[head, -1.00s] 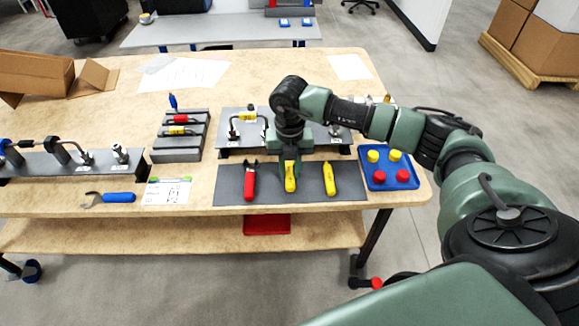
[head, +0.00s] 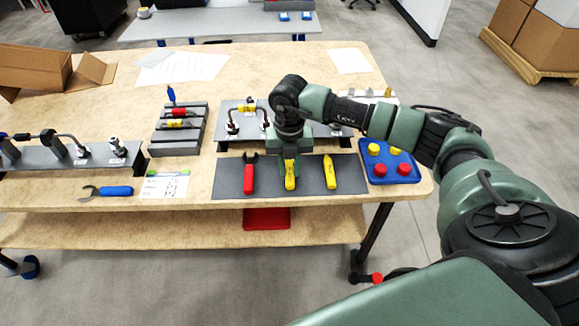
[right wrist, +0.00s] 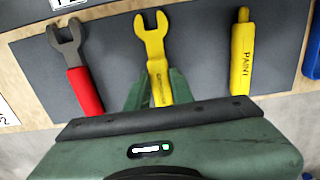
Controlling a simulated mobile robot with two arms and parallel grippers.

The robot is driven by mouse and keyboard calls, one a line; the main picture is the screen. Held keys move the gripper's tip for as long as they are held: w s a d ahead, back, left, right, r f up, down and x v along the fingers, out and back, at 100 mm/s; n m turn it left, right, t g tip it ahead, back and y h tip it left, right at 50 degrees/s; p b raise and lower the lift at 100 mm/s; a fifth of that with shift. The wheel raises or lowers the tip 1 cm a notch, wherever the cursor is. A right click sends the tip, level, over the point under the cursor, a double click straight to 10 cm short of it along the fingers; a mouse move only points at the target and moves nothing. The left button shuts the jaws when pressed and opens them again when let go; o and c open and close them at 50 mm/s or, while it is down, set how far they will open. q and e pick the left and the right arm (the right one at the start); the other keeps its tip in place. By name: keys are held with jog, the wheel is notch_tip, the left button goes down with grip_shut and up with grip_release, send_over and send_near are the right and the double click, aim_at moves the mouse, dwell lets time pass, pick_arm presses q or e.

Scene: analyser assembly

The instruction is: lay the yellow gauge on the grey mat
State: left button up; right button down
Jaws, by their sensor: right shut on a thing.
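The yellow gauge (head: 290,182) has an open fork-shaped head, clear in the right wrist view (right wrist: 152,42). It is over the middle of the grey mat (head: 312,172), between a red-handled fork tool (head: 249,178) and a yellow paint marker (head: 330,173). My right gripper (head: 290,160) points down and is shut on the gauge's handle; its green fingers flank the handle in the right wrist view (right wrist: 157,92). The gauge looks flat at mat level, but I cannot tell whether it touches. My left gripper is out of view.
A blue tray (head: 391,180) with red and yellow caps stands right of the mat. A fixture plate (head: 225,143) with fittings stands behind it. A grey rack (head: 175,140), a label card (head: 164,186) and a blue-handled wrench (head: 115,191) lie to the left.

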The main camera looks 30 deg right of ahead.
jog(key=shift+f, duration=0.25)
jog(key=c, duration=1.1)
grip_release()
jog(key=shift+c, duration=0.2)
jog(key=shift+r, duration=0.1)
notch_tip(320, 180, up, 8)
jog(key=shift+f+b, duration=0.2)
jog(key=shift+b, duration=0.3)
